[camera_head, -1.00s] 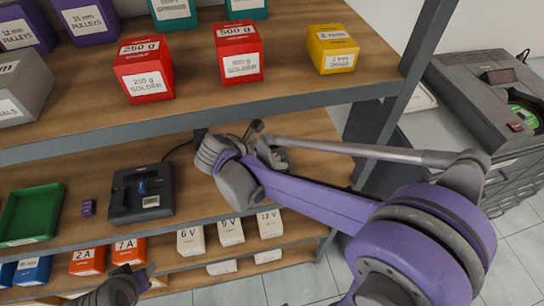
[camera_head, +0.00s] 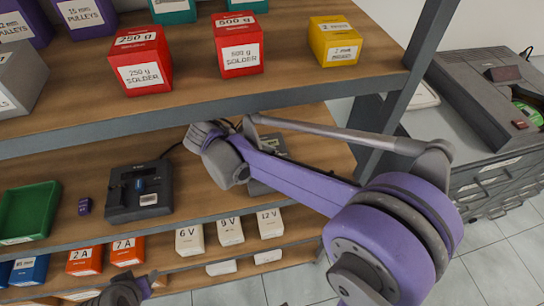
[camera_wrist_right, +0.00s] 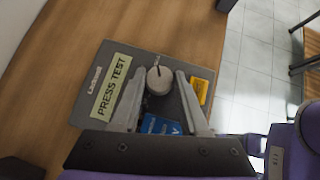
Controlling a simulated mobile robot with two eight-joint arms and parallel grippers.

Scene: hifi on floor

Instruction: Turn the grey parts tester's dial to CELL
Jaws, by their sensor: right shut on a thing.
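My right gripper (camera_wrist_right: 160,75) is shut on the dial, one finger on each side. The dial's position words are not readable. In the head view the tester (camera_head: 275,146) is mostly hidden behind my right arm. My left gripper (camera_head: 125,290) is partly in view at the bottom edge; its fingers are unclear.
A black device with a blue knob (camera_head: 139,190) stands left on the same shelf, beside a green tray (camera_head: 28,212). The upper shelf holds red solder boxes (camera_head: 140,60) close above my arm. A dark upright post (camera_head: 400,110) stands to the right.

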